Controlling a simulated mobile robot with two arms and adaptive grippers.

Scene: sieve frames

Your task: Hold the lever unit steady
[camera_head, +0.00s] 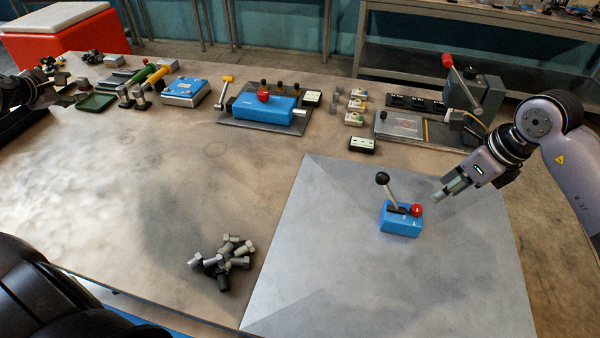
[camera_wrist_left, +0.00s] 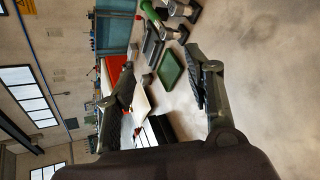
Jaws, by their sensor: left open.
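The lever unit, a blue box (camera_head: 400,225), sits on the grey mat (camera_head: 320,240). Its metal lever with a black knob (camera_head: 382,178) leans up and to the left, and a red round knob (camera_head: 416,210) is at its right end. My right gripper (camera_head: 445,194) is just right of and above the unit in the head view, pointing at it, apart from it. How far its fingers are open is unclear. My left gripper (camera_head: 30,92) is at the far left edge, far from the unit. In the left wrist view its open, empty fingers (camera_wrist_left: 160,80) show.
Several loose bolts (camera_head: 222,262) lie left of the mat. A blue device on a plate (camera_head: 263,108), a light-blue box (camera_head: 185,91), a green tray (camera_head: 96,102) and a press-like fixture (camera_head: 485,97) line the back. The table's left middle is clear.

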